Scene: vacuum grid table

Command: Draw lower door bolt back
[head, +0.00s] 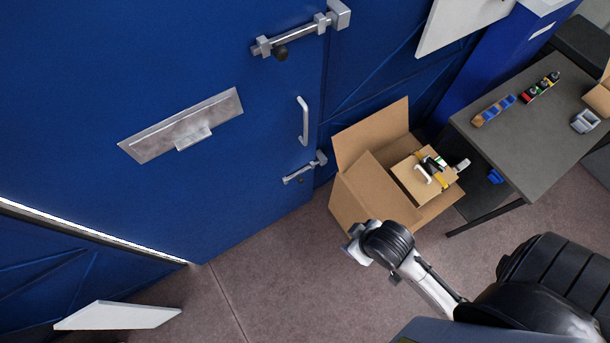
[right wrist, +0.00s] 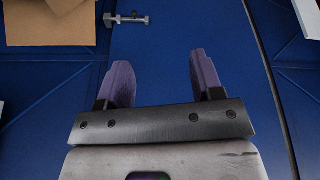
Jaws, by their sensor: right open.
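The lower door bolt (head: 305,168) is a small grey metal bolt low on the blue door (head: 230,200), near the door's right edge. It also shows in the right wrist view (right wrist: 127,19) at the top, left of centre. Its bar bridges from the door to a keeper on the blue frame. A dark knob hangs from its bar. My right gripper (right wrist: 160,75) is open and empty, its two purple fingers apart with blue door behind them. In the head view the right gripper (head: 352,245) is below and right of the bolt, apart from it. My left gripper is not in view.
An upper bolt (head: 300,32) and a white handle (head: 303,121) are on the door. An open cardboard box (head: 357,190) with items stands right of the lower bolt, close to my right arm. A grey table (head: 530,130) is further right.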

